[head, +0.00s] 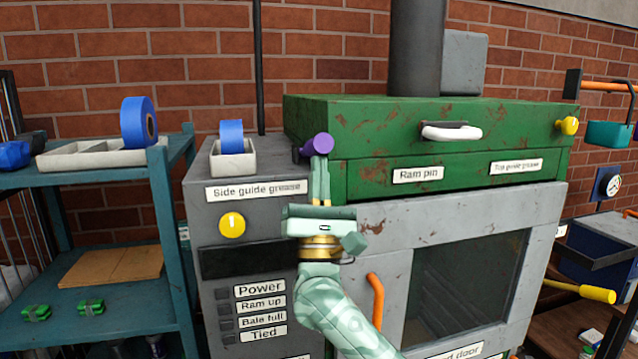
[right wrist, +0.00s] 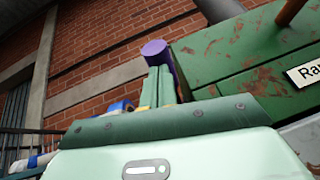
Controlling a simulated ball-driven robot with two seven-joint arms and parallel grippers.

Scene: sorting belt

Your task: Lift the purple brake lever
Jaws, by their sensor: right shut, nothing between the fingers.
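The purple brake lever (head: 317,145) shows as a short purple knob at the left end of the green machine top in the head view. It also shows in the right wrist view (right wrist: 155,48), just beyond the fingertips. My right gripper (head: 320,163) is shut with nothing between its fingers. Its fingertips are directly below and in front of the purple knob, touching or very close to it; I cannot tell which. The fingers also show in the right wrist view (right wrist: 157,85). The lever's shaft is mostly hidden behind the fingers. My left gripper is not in view.
A grey machine has a green top (head: 440,115) with a white handle (head: 452,132). A white tray (head: 233,163) with blue tape (head: 231,136) stands left of the lever. A blue shelf (head: 100,180) stands at the left. An orange handle (head: 375,300) is right of my forearm.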

